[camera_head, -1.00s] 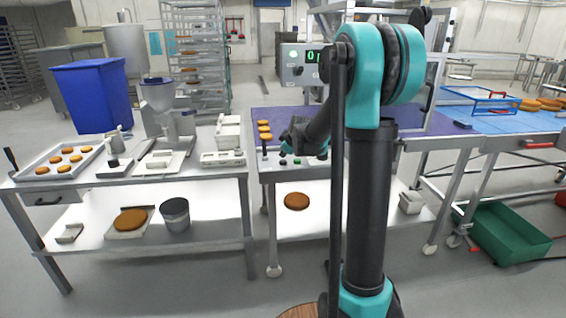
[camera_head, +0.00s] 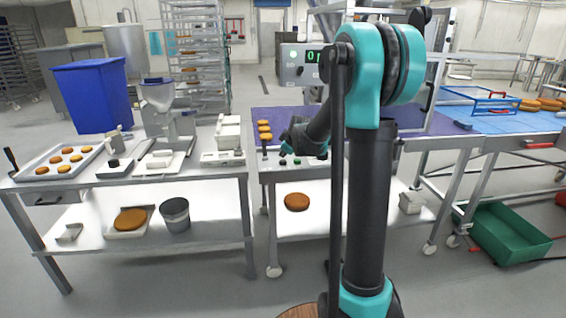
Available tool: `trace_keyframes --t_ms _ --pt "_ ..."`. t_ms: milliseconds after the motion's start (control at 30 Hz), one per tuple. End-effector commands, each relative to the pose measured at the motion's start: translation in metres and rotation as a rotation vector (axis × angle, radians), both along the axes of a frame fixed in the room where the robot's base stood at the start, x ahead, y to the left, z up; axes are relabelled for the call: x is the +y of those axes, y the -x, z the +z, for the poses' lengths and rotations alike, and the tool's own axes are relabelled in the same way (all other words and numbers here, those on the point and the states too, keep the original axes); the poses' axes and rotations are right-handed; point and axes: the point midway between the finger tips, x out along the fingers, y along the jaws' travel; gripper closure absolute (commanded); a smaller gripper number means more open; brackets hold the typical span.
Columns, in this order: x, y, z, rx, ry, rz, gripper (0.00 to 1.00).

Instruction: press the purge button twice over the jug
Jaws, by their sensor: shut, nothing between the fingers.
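My gripper (camera_head: 286,151) is at the front edge of the purple conveyor, just above a small row of buttons (camera_head: 297,162) on its front panel. Its fingers are small and dark in this view; they look closed, with nothing held. Whether they touch a button cannot be told. On the left table stands a metal depositor with a hopper (camera_head: 158,98). A dark knob on a small base (camera_head: 114,162) sits in front of it. Which control is the purge button is not clear. A small grey vessel (camera_head: 117,139) beside the depositor may be the jug; I cannot be sure.
A tray of round cakes (camera_head: 40,171) lies on the left table, with a white scale-like box (camera_head: 222,158) at its right end. A blue bin (camera_head: 92,95) stands behind. A display box (camera_head: 300,66) rises over the purple belt (camera_head: 262,117). A grey bucket (camera_head: 175,214) is on the lower shelf.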

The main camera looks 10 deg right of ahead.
Motion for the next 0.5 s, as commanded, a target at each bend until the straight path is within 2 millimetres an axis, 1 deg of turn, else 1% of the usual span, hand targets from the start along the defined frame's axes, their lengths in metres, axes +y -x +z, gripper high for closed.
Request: trace_keyframes --t_ms 333,500 --pt "0.0000 0.0000 -0.0004 0.000 0.000 0.000 1.00" --pt "0.0000 -0.0001 -0.0049 0.000 0.000 0.000 1.00"
